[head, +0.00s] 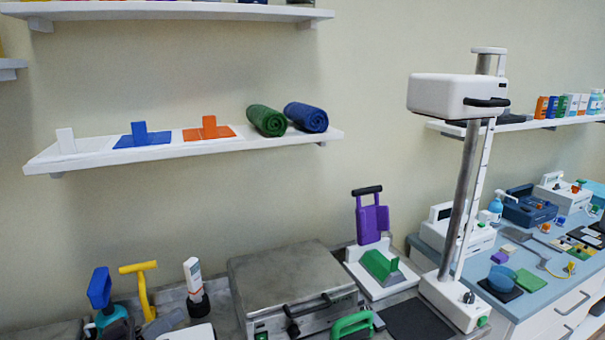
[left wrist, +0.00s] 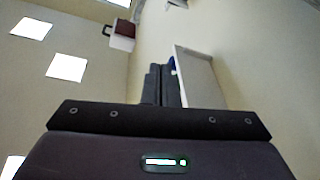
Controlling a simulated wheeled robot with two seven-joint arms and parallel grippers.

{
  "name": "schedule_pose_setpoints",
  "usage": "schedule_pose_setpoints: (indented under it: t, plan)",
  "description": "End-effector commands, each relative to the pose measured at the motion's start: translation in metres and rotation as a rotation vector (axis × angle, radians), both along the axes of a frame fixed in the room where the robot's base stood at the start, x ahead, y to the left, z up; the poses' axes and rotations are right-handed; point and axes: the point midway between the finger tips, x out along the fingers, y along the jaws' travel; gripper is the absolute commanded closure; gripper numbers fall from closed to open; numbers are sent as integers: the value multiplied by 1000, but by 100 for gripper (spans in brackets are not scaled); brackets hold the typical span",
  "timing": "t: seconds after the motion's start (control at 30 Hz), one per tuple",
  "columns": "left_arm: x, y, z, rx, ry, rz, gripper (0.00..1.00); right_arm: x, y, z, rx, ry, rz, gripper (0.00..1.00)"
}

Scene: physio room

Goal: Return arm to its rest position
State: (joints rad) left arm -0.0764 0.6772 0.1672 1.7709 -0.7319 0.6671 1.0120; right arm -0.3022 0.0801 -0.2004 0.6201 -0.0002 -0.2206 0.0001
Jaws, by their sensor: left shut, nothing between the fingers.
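My left gripper (left wrist: 162,84) shows in the left wrist view. Its two dark fingers lie side by side, shut, with nothing between them. It points towards a beige wall with a white shelf (left wrist: 200,78) beyond the fingers and to the right. Its distance from that shelf is hard to tell. Neither of my arms or grippers can be made out in the head view. My right gripper is not in view.
In the head view, a long wall shelf (head: 100,160) holds coloured blocks, a green roll (head: 266,120) and a blue roll (head: 306,117). Below stand a grey metal box (head: 290,285), a purple handled device (head: 371,219) and a white-headed column (head: 458,200). A cluttered blue counter (head: 540,285) is right.

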Motion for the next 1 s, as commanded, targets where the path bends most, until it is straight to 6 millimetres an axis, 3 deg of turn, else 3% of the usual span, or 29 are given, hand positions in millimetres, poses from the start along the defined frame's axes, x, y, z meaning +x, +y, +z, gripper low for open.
schedule_pose_setpoints:
  t: [0.27,0.57,0.77,1.0]
  plan:
    - [10,-21,-33,132,26,154,100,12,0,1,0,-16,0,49]
    - [11,-41,-89,406,138,433,100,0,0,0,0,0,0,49]
    - [-21,-41,-134,681,354,621,100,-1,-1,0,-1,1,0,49]
    - [-90,-36,-166,936,676,656,100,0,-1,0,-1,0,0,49]
